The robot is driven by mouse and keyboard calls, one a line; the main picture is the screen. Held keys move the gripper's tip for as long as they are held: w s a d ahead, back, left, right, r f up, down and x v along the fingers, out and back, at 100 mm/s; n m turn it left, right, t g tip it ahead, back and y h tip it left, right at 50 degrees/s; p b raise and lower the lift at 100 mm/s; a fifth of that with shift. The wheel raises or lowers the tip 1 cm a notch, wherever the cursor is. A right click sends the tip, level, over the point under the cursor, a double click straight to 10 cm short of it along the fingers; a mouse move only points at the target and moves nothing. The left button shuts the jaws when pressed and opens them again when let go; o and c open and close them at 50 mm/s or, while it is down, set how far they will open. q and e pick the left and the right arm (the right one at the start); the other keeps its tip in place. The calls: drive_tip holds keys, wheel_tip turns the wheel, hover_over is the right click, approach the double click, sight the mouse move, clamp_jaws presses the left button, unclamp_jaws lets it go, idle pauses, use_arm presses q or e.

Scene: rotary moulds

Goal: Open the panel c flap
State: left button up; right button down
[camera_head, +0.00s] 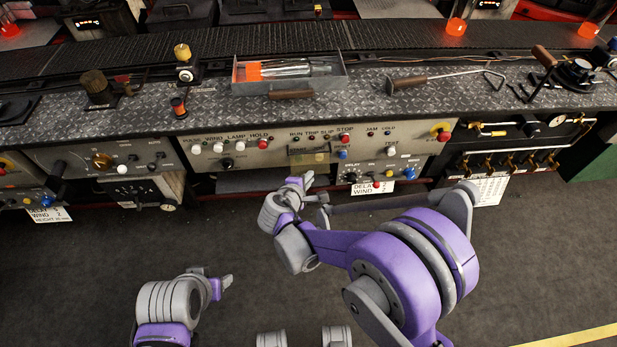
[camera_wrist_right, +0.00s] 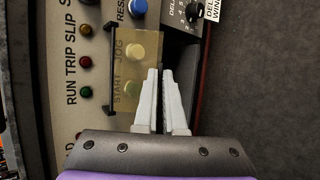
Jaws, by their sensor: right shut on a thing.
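The panel c flap is a see-through yellowish cover (camera_wrist_right: 127,72) over the START and JOG buttons, with a dark bar along one long side. In the head view the flap (camera_head: 309,157) sits low in the middle of the cream control panel, under the RUN, TRIP, SLIP and STOP row. My right gripper (camera_wrist_right: 159,72) is shut on the flap's free edge, opposite the dark bar. It also shows in the head view (camera_head: 307,179), just below the flap. The flap appears to lie over the buttons. My left gripper (camera_head: 228,282) hangs over the floor, away from the panel; its jaw gap is unclear.
A grey tray (camera_head: 240,87) and a hooked rod (camera_head: 440,77) lie on the metal bench above the panel. A blue button (camera_wrist_right: 138,8) and a black DELAY knob (camera_wrist_right: 194,12) are close to the flap. Open floor lies below the panel.

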drive_tip(key=c, duration=1)
unclamp_jaws()
drive_tip(key=p+v, duration=0.1)
drive_tip(key=v, duration=1)
drive_tip(key=shift+f, duration=0.1)
